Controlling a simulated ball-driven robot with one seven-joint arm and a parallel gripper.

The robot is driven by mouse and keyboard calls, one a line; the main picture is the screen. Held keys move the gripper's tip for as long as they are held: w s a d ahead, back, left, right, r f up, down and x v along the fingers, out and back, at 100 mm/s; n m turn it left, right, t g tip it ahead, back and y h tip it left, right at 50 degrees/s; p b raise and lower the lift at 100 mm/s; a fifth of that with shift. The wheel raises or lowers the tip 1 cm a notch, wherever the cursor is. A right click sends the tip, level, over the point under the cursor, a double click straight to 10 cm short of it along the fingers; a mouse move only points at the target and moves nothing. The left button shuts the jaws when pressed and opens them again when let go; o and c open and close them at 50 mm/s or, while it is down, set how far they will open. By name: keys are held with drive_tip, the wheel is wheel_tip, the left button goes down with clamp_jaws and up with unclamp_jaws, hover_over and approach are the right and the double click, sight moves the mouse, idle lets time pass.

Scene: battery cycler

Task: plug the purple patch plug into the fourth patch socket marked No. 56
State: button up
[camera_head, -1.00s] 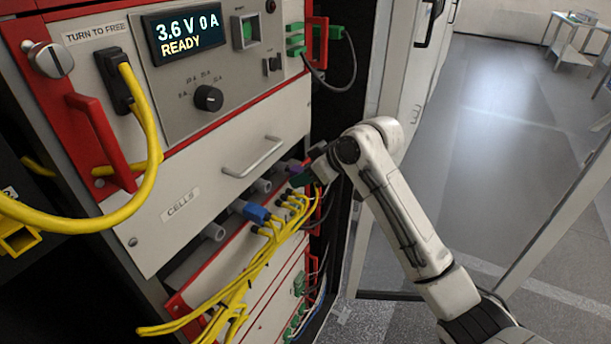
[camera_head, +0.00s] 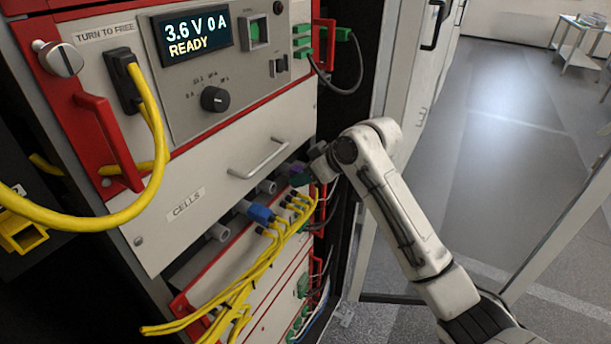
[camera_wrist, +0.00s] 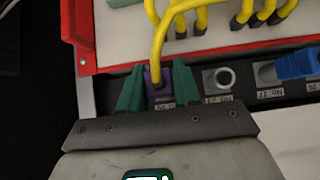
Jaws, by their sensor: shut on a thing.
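The purple patch plug (camera_wrist: 158,80) sits between the two green fingers of my gripper (camera_wrist: 158,92) in the wrist view, with a yellow cable rising from it. It is at a spot on the socket row, above a small label that is partly covered and that I cannot read for certain. How deep the plug sits cannot be told. In the head view the purple plug (camera_head: 297,168) shows as a small patch by my gripper (camera_head: 303,177) under the CELLS drawer. An empty grey socket (camera_wrist: 218,79) is just right of the plug in the wrist view.
A blue plug (camera_wrist: 297,66) sits farther right in the row; it also shows in the head view (camera_head: 259,213). Several yellow cables (camera_head: 262,268) hang close below the sockets. The drawer handle (camera_head: 258,158) juts out above. A red rack handle (camera_head: 100,133) stands at left.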

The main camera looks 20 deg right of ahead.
drive_tip(key=o, duration=0.9)
drive_tip(key=b+v, duration=0.2)
drive_tip(key=v, duration=0.9)
drive_tip(key=s+a+f+m+g+h, duration=0.1)
drive_tip(key=s+a+f+m, duration=0.2)
drive_tip(key=s+f, duration=0.7)
drive_tip(key=s+a+f+m+g+h, duration=0.1)
drive_tip(key=s+a+f+m+g, duration=0.15)
drive_tip(key=s+f, duration=0.75)
drive_tip(key=s+d+f+g+h, duration=0.1)
drive_tip(key=s+f, duration=0.3)
drive_tip(key=s, duration=0.2)
drive_tip(key=s+d+f+m+g+h, duration=0.1)
drive_tip(key=s+d+f, duration=0.1)
drive_tip(key=s, duration=0.4)
drive_tip(key=s+d+f+m+g+h, duration=0.1)
drive_tip(key=s+f, duration=0.4)
drive_tip(key=s, duration=0.2)
drive_tip(key=shift+s+d+f+h, duration=0.1)
drive_tip(key=shift+d+f+h, duration=0.2)
drive_tip(key=shift+f+h, duration=0.1)
